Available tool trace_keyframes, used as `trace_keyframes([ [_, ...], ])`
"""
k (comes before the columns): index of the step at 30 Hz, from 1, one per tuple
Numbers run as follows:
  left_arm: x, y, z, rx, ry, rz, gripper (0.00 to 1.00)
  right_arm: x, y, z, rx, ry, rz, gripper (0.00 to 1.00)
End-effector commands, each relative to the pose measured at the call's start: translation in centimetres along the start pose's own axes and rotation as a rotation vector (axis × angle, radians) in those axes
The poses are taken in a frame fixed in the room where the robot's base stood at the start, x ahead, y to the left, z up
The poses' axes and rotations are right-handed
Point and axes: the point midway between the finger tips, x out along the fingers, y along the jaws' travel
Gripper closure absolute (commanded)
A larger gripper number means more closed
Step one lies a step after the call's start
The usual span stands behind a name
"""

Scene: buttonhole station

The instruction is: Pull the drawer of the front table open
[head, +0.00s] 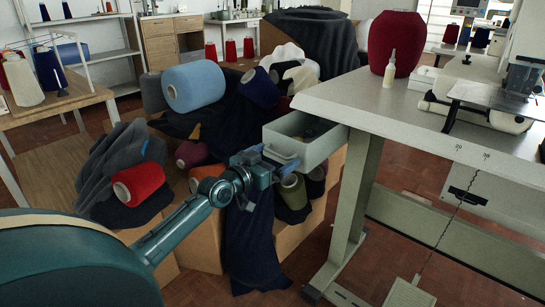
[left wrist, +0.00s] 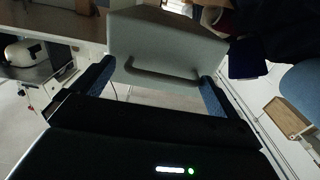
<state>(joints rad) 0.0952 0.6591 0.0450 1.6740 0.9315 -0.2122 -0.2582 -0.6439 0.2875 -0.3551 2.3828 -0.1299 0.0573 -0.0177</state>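The front table (head: 395,105) has a pale top and grey legs and stands at the right of the head view. Its drawer (head: 322,149) sticks out from the left end, under the top, with its open inside showing and small dark items in it. The drawer's front and bar handle (left wrist: 160,69) fill the upper middle of the left wrist view. My left gripper (head: 270,156) is at the drawer front. In the left wrist view its fingers (left wrist: 155,88) are wide apart, one towards each end of the handle, not closed on it. My right gripper is not in view.
A sewing machine (head: 490,95), a dark red yarn cone (head: 396,43) and a small bottle (head: 390,70) stand on the table. Boxes with dark cloth (head: 250,235) and several yarn cones crowd below and left of the drawer. Tiled floor shows between the table legs.

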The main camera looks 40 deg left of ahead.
Motion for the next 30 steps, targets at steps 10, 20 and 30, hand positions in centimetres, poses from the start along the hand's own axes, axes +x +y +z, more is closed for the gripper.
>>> trace_keyframes([
  [10,-0.4,-0.2,0.0,0.001,-0.001,-0.004,0.02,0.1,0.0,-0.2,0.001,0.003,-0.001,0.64],
  [20,-5.1,-0.1,-0.1,0.003,-0.006,-0.002,0.02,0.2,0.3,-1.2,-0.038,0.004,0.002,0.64],
  [30,-10.6,0.0,0.0,0.001,-0.005,0.000,0.02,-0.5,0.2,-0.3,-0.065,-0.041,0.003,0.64],
])
